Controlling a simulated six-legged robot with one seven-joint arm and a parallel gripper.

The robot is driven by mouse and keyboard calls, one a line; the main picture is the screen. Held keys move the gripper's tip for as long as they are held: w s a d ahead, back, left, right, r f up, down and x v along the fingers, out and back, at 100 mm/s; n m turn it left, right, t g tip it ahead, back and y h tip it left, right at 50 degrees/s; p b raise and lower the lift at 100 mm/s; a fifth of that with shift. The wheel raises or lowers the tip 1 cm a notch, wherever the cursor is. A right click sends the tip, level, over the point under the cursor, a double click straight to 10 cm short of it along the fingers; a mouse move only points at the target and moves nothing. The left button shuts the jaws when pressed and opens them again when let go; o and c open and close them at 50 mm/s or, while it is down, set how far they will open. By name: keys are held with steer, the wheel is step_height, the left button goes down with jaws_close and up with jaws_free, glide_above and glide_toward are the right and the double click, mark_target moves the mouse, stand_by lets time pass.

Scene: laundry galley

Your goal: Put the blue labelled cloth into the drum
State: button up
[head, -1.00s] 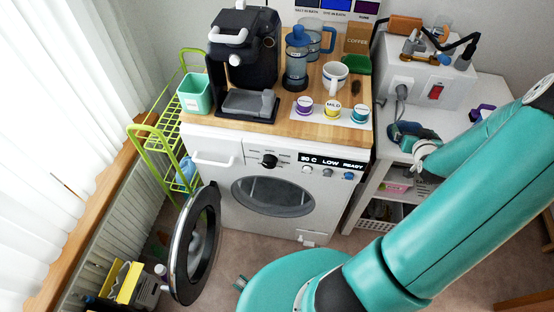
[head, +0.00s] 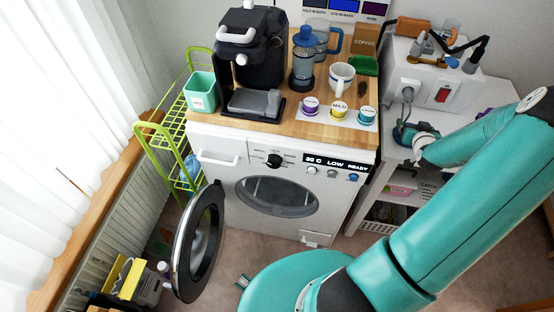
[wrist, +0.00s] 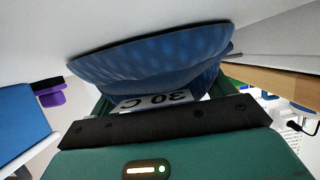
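The blue cloth (wrist: 150,60) fills the middle of the wrist view, with a white label reading "30 C" upside down. In the head view the cloth (head: 403,134) is a small dark blue patch on the white worktop at the right. My gripper (head: 412,138) is at the cloth. In the wrist view its green fingers are mostly hidden behind the cloth, so I cannot tell whether they are closed on it. The washing machine's drum opening (head: 277,197) faces front, with its round door (head: 199,243) swung open to the left.
A coffee machine (head: 250,45), cups and coloured pods stand on the wooden top (head: 293,128). A green rack (head: 150,140) stands left of the washer. A white box with a red switch (head: 425,85) stands behind the cloth. Floor before the drum is partly free.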

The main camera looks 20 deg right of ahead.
steer(key=c, duration=0.6)
steer(key=shift+r, duration=2.5)
steer(key=shift+c, duration=0.3)
steer(key=shift+s, duration=0.1)
